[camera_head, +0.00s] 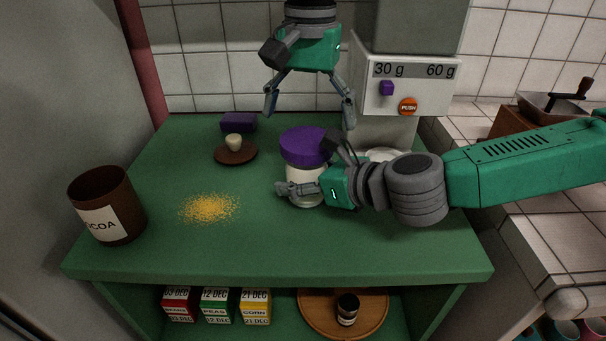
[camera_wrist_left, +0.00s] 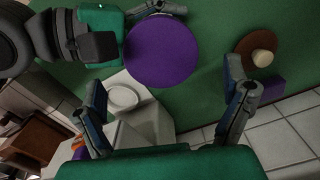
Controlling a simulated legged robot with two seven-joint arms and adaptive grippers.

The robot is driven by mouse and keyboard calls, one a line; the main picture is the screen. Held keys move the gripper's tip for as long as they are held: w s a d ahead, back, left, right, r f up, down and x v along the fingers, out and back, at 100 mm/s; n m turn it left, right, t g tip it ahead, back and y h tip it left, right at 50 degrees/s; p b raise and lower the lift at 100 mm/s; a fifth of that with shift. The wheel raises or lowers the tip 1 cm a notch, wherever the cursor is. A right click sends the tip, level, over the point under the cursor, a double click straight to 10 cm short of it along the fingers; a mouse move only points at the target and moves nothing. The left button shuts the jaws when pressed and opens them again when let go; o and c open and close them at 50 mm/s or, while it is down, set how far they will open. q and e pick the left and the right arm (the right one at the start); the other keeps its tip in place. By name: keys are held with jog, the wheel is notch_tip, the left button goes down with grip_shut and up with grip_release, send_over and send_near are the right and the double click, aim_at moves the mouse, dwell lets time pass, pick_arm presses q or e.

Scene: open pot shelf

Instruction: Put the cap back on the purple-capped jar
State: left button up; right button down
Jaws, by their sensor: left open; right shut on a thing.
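The jar (camera_head: 303,173) stands on the green table, pale-bodied, with its purple cap (camera_head: 305,144) resting on top and looking level. Whether the cap is fully seated I cannot tell. The cap also shows from above as a purple disc in the left wrist view (camera_wrist_left: 162,50). My right gripper (camera_head: 306,178) is shut on the jar's body from the right, one finger across its front. My left gripper (camera_head: 310,113) is open and empty, above and behind the cap, fingers pointing down. In the left wrist view its fingers (camera_wrist_left: 165,75) are spread, the cap lying beyond them.
A dispenser (camera_head: 410,90) with a purple knob and orange button stands behind right, a white dish (camera_head: 385,154) at its foot. A brown lid (camera_head: 235,154), purple block (camera_head: 238,122), yellow powder (camera_head: 209,208) and cocoa tub (camera_head: 118,190) lie left. The table's front is clear.

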aim_at(308, 138)
pick_arm(q)
jog(key=shift+r, duration=0.1)
jog(key=shift+c, duration=0.4)
jog(key=shift+r+n, duration=1.7)
jog(key=shift+r, duration=0.05)
jog(key=shift+f, duration=4.05)
jog(key=c, duration=1.2)
